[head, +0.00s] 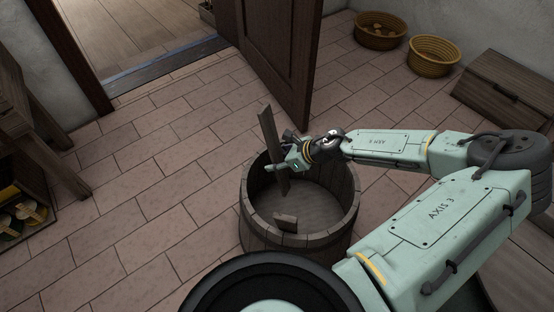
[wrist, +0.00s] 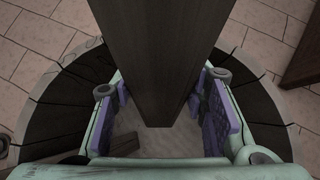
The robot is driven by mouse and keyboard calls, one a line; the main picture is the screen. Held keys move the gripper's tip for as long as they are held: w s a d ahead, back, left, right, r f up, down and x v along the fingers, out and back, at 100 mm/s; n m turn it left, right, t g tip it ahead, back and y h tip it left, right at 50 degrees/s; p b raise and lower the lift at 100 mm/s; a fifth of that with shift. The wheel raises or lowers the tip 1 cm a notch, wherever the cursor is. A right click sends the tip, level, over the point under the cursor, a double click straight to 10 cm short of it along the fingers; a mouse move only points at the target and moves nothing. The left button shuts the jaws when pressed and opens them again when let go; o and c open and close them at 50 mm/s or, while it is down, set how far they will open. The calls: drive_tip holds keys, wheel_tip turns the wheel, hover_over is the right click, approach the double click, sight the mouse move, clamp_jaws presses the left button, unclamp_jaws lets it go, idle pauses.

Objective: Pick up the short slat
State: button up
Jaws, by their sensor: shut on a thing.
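A dark wooden slat (head: 268,130) stands nearly upright and slightly tilted, its upper part above the rim of a wooden tub (head: 252,225). My gripper (head: 284,166) is shut on the slat over the left part of the tub. In the wrist view the slat (wrist: 155,50) runs between the purple pads of my gripper (wrist: 163,108), its lower end over the tub's floor. A much shorter wooden piece (head: 286,222) is inside the tub near its front wall; it also shows in the wrist view (wrist: 124,145). I cannot tell whether the held slat's lower end touches the floor.
The tub's rim surrounds the slat's lower part. An open brown door (head: 275,60) stands behind the tub. Two yellow baskets (head: 433,57) (head: 380,30) and a wooden chest (head: 507,90) are at the back right. A wooden bench (head: 30,130) is at left. Tiled floor left of the tub is clear.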

sight(271, 127)
drive_tip(key=shift+r+p, duration=7.45)
drive_tip(key=shift+r, duration=0.4)
